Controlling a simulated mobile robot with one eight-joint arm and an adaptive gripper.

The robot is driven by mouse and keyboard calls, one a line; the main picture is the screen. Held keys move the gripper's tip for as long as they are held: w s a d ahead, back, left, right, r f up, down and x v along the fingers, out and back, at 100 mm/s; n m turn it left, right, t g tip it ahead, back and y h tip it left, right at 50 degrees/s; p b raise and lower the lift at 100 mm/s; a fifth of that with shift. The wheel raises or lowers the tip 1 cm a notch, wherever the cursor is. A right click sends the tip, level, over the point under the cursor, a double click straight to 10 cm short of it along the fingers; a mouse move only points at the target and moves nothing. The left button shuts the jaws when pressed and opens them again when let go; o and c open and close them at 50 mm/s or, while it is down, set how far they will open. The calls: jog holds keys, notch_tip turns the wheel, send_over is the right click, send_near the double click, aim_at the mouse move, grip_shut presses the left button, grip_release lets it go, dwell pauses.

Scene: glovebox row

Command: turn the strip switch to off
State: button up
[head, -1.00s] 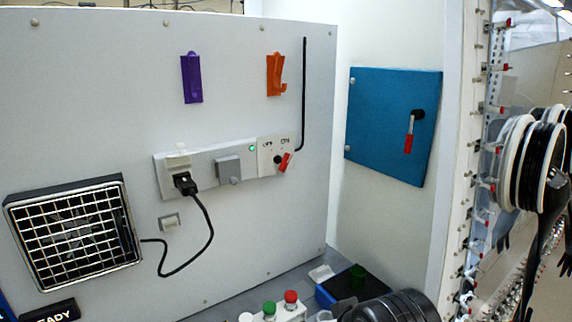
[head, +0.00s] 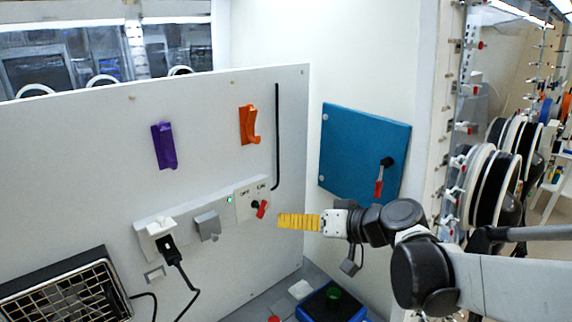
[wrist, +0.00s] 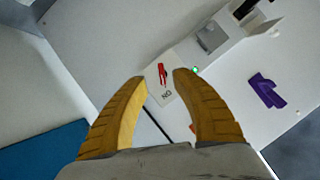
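The strip switch (head: 262,209) is a small red lever on a dark pivot. It sits on a pale plate at the right end of the power strip (head: 190,226), under the printed OFF and ON marks. The lever points to the right of its pivot, on the ON side. My gripper (head: 283,221), with yellow fingers, is just right of the switch, apart from it in the head view. In the wrist view the fingers are spread and empty (wrist: 160,75), with the red lever (wrist: 162,74) showing between the tips. Whether they touch it cannot be told.
A green light (head: 229,200) is lit on the strip, and a black plug (head: 168,246) is in its left part. Orange (head: 249,125) and purple (head: 163,146) holders are above. A blue panel (head: 365,150) with a red-handled knob is on the right wall.

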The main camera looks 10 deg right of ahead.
aim_at(266, 207)
jog(key=shift+t+y, duration=0.3)
jog(key=x, duration=0.3)
jog(key=w+r+x, duration=0.1)
jog(key=x, duration=0.6)
jog(key=shift+w+d+r, duration=0.2)
jog(key=shift+w+r, duration=0.1)
jog(key=shift+w, duration=0.25)
grip_shut()
